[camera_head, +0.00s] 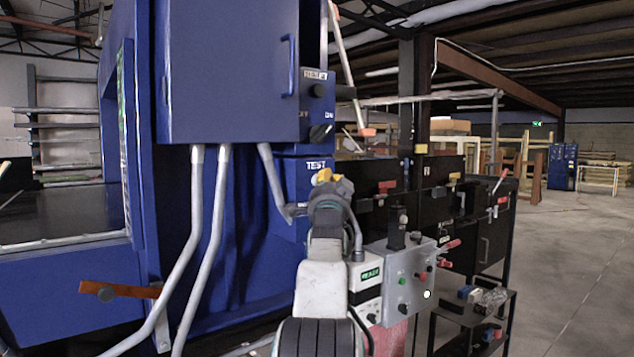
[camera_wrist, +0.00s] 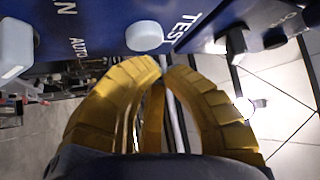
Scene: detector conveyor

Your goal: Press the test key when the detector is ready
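The blue detector cabinet (camera_head: 228,75) stands at left centre in the head view. On its side is a panel with a white TEST label (camera_head: 316,165), which also shows in the wrist view (camera_wrist: 183,32). Beside that label in the wrist view is a pale round key (camera_wrist: 145,36). My gripper (camera_head: 327,176) hides that part of the panel in the head view. Its yellow fingers (camera_wrist: 161,68) curve together with tips meeting, empty. The tips are close to the key; I cannot tell whether they touch it. A small green-lit display (camera_head: 370,273) shows text too small to read surely.
Above the TEST panel is another blue panel with a dark knob (camera_head: 320,133). Grey pipes (camera_head: 205,245) run down the cabinet. Open floor (camera_head: 570,270) lies at right.

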